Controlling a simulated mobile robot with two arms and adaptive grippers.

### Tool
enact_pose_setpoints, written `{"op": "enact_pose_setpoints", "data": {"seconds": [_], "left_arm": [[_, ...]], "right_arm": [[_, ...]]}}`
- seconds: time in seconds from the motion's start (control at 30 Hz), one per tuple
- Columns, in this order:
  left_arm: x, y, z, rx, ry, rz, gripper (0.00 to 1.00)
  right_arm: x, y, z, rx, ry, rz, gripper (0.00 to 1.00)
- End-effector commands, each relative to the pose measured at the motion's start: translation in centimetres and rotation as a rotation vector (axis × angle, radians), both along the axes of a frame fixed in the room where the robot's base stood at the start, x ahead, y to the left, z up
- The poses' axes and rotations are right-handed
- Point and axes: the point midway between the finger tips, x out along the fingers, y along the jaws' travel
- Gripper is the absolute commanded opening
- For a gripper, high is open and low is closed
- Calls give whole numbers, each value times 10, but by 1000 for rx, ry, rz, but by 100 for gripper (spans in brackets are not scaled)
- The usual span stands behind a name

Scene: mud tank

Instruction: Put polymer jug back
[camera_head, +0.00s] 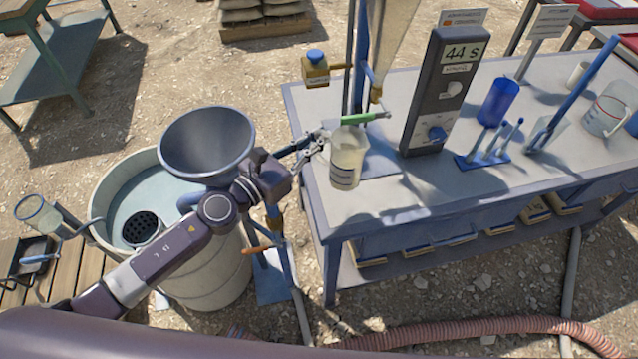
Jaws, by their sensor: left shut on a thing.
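A clear jug (346,165) with printed markings and pale contents shows upright over the left end of the grey table, below the tall clear funnel. My left gripper (321,143) reaches in from the left and is shut on it at its left side. Whether its base touches the table cannot be told. I cannot read a label that names it as the polymer jug. My right gripper is not in view.
The table (420,190) bears a timer post (440,90) reading 44 S, a blue cup (498,102) and another clear jug (604,118). A green-handled valve (358,118) is close above the held jug. My left arm crosses a tank (205,275) below a grey hopper (207,140).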

Motion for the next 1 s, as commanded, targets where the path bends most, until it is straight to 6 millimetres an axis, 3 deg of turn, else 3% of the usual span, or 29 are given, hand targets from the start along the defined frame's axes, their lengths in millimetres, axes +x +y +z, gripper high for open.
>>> {"op": "enact_pose_setpoints", "data": {"seconds": [0.03,0.3,0.57,0.83,1.0], "left_arm": [[0,0,-17,-5,0,2,0],[0,-1,-65,-6,1,2,0],[0,0,-84,-1,-2,1,0],[0,0,-121,-4,1,3,0],[0,0,-125,-2,-3,0,0]], "right_arm": [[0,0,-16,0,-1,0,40],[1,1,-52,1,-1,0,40],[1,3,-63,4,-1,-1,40],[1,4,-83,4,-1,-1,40],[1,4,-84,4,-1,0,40]]}}
